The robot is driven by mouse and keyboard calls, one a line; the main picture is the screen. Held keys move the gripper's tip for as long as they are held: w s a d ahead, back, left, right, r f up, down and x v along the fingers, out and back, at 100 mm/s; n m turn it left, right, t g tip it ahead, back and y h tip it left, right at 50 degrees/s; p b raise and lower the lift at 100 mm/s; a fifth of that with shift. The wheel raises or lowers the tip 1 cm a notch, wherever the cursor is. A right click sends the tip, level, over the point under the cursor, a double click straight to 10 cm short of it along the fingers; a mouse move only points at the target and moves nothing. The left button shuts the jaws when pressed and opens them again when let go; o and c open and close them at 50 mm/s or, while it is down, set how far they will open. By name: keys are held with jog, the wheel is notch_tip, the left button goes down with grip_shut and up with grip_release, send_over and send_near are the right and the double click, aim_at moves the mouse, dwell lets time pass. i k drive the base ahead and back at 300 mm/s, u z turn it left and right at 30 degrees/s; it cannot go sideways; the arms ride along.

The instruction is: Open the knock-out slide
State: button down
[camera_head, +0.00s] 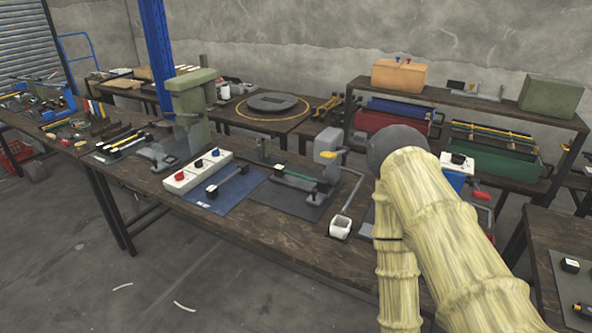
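No part in view can be named for sure as the knock-out slide. A small grey press (328,155) with an orange-yellow part stands on the workbench, left of my arm. A low green bar with dark and white ends (300,175) lies beside its base on a dark mat. A similar low bar (228,182) lies on a blue mat in front of a white control box (198,173) with red and blue buttons. My arm, in a beige sleeve, fills the lower right and hides part of the bench. My gripper does not show.
A tall green press (193,108) stands farther left on the bench. A white square cup (340,227) sits at the front edge beside a bent grey rod (351,190). A blue-and-white box (457,170) is right of my arm. Floor in front is mostly clear.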

aim_at(317, 197)
jog(key=u, duration=0.45)
jog(key=i, duration=0.9)
jog(key=z, duration=0.45)
